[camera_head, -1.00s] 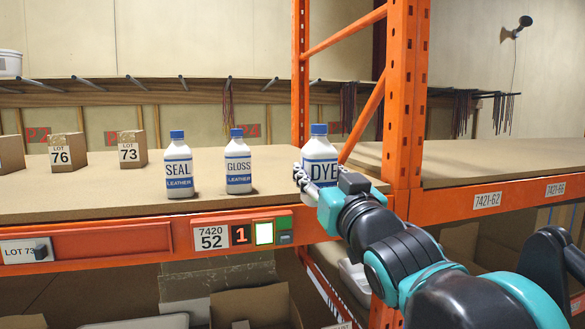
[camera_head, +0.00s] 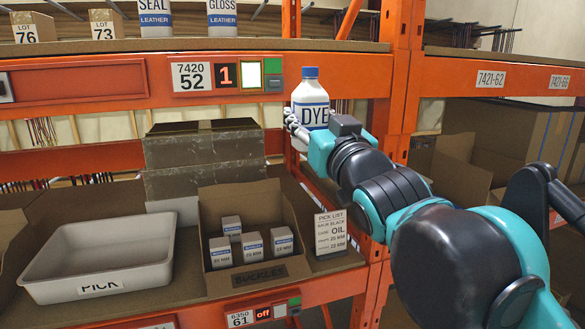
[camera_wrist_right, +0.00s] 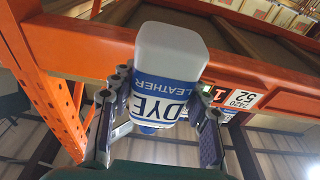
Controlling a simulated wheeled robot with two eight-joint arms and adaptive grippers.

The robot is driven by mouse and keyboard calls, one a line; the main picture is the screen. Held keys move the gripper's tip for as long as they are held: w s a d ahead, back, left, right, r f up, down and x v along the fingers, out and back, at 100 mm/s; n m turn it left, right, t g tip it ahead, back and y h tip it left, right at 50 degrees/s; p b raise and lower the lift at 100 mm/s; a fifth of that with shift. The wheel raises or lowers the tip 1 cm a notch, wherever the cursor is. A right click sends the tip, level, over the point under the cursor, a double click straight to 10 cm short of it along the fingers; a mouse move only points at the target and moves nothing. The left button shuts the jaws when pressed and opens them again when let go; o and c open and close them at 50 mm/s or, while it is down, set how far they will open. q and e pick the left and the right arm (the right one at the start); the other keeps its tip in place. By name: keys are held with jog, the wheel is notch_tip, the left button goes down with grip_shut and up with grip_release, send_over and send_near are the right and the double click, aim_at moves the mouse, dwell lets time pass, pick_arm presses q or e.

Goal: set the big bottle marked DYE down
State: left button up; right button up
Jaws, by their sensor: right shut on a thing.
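The big bottle marked DYE (camera_head: 311,100) is white with a blue cap and blue label. It is upright in the head view, in front of the orange beam of the upper shelf. My right gripper (camera_head: 302,128) is shut on it and holds it in the air. In the right wrist view the bottle (camera_wrist_right: 172,50) sits between the two fingers of the right gripper (camera_wrist_right: 160,110). The similar bottles SEAL (camera_head: 155,16) and GLOSS (camera_head: 221,14) stand on the upper shelf, their tops cut off. My left gripper is not in view.
On the lower shelf (camera_head: 190,290) stand a white PICK tray (camera_head: 100,287), a cardboard BUCKLES box (camera_head: 245,278) with several small boxes, and a pick list card (camera_head: 331,232). An orange upright (camera_head: 401,90) rises right of the bottle. The tray looks empty.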

notch_tip(320, 180, down, 20)
jog(key=b, duration=1.7)
jog(key=shift+r+b, duration=0.25)
jog(key=shift+b, duration=0.1)
